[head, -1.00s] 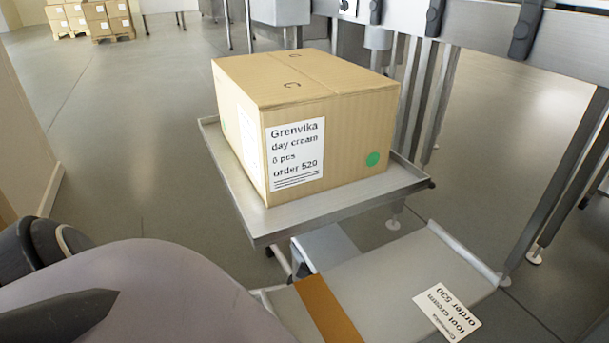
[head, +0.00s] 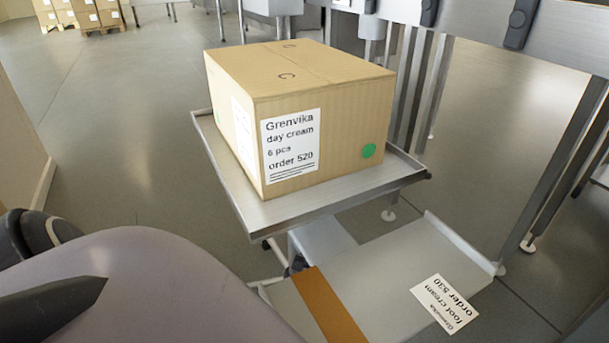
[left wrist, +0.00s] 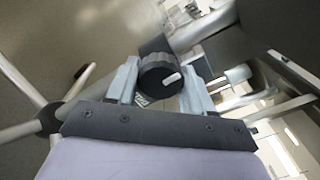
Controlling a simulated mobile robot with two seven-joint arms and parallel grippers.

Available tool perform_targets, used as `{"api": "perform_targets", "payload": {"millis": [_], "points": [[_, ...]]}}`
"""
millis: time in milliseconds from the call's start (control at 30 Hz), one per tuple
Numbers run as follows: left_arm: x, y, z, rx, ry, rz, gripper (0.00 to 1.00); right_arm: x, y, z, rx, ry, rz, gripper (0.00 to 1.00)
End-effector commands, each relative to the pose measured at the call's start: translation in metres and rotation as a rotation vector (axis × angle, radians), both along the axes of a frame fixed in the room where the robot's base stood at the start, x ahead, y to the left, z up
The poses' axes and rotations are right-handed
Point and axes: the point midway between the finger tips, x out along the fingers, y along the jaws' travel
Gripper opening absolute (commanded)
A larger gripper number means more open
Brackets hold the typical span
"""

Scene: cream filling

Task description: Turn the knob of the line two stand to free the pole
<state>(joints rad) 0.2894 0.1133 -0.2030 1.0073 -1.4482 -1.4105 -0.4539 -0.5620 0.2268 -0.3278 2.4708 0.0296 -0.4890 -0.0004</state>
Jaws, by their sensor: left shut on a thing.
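In the left wrist view, the dark round knob (left wrist: 158,72) with a white mark on its face sits between the two pale fingers of my left gripper (left wrist: 160,84), which is shut on it. A light metal pole (left wrist: 206,28) runs from beside the knob toward the upper right. White stand legs (left wrist: 82,84) spread out at the left. In the head view my left arm fills the lower left; its gripper and the knob are hidden there. My right gripper is in neither view.
In the head view, a carton (head: 318,150) labelled day cream order 520 stands on a metal tray (head: 345,195). Below it is a lower metal surface (head: 385,285) with an orange strip (head: 330,305) and a foot cream label (head: 445,303). Steel frame legs (head: 565,165) stand at the right.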

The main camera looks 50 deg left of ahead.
Motion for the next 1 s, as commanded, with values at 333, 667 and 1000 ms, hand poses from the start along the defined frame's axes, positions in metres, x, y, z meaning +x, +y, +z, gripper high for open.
{"api": "perform_targets", "payload": {"millis": [333, 667, 1000], "points": [[0.0004, 0.0006, 0.0002, -0.061, -0.211, 0.000, 0.21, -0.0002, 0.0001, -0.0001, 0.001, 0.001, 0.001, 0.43], [0.0007, 0.0009, 0.0007, -0.149, -0.511, 0.001, 0.21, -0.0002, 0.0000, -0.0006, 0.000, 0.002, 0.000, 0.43], [0.0010, 0.0009, 0.0015, -0.239, -0.822, -0.001, 0.21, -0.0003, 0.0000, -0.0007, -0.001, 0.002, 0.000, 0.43]]}}
